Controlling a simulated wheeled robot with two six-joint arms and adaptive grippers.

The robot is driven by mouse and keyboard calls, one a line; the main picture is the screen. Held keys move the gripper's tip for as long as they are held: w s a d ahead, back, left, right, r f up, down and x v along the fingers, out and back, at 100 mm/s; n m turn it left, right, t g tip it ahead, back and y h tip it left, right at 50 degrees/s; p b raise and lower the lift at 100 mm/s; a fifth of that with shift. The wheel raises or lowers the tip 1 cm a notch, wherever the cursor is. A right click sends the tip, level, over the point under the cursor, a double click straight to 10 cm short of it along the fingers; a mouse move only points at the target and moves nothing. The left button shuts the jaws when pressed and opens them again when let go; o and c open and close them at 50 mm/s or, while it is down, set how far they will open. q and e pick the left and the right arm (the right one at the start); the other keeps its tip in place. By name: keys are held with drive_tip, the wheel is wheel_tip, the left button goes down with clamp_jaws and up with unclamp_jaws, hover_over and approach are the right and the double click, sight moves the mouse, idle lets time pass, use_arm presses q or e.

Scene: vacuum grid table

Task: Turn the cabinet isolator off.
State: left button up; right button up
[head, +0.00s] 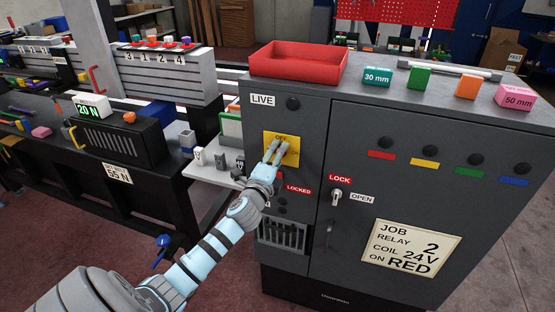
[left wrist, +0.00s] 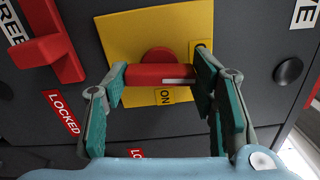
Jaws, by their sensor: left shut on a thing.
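The cabinet isolator is a yellow plate (head: 294,158) on the grey cabinet's narrow left door. In the left wrist view its plate (left wrist: 130,32) carries a red handle (left wrist: 160,75) with a white stripe near one end. An ON label shows beside the handle there; an OFF label shows at the plate's top in the head view. My left gripper (head: 275,151) is at the plate. In the left wrist view its teal-padded fingers (left wrist: 162,80) are shut on the red handle, one at each end. The handle is mostly hidden in the head view. My right gripper is not in view.
A LIVE label (head: 263,100) and a dark round lamp (head: 293,103) sit above the plate. A LOCK/OPEN switch (head: 336,196) is on the right door. In the left wrist view another red handle (left wrist: 50,47) is close by. A red tray (head: 298,65) stands on top.

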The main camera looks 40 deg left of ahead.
use_arm(q)
drive_tip(key=shift+n, duration=0.8)
drive_tip(key=o, duration=1.1)
drive_tip(key=shift+o, duration=0.2)
drive_tip(key=v, duration=1.2)
